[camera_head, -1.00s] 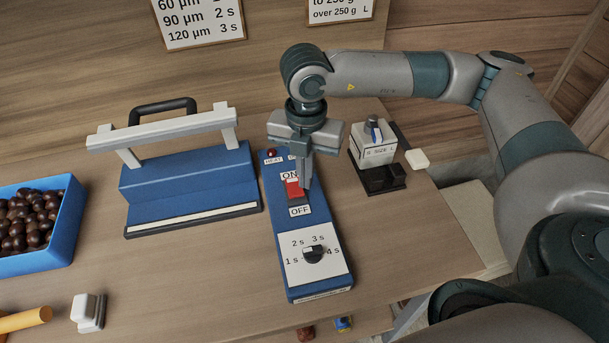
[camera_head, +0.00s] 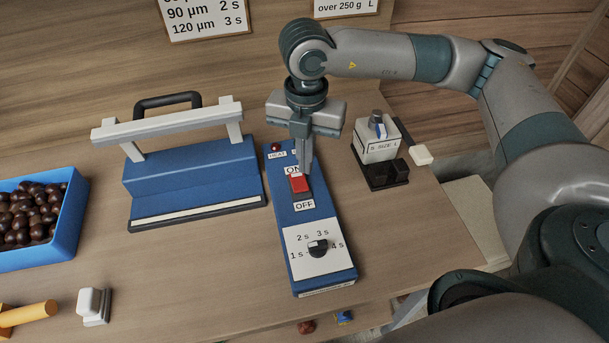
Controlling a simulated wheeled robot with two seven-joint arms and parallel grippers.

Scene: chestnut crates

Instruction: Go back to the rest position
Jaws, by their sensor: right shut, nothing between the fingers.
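My right gripper (camera_head: 303,170) is shut and empty. It points down over the upper half of the blue control box (camera_head: 283,209), with its fingertips at or just above the red ON/OFF switch (camera_head: 300,184). I cannot tell whether they touch it. The ON label above the switch is partly hidden by the fingers. The box also has a black dial (camera_head: 318,248) on a white plate marked 1 s to 4 s, and a small red lamp (camera_head: 276,147) beside the HEAT label. My left gripper is not in view.
A blue sealer with a white bar (camera_head: 190,175) stands left of the box. A blue crate of chestnuts (camera_head: 68,228) is at the far left. A white size selector (camera_head: 378,148) stands right of the gripper. A white block (camera_head: 93,303) and an orange-handled tool (camera_head: 28,315) lie in front. Wall signs hang behind.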

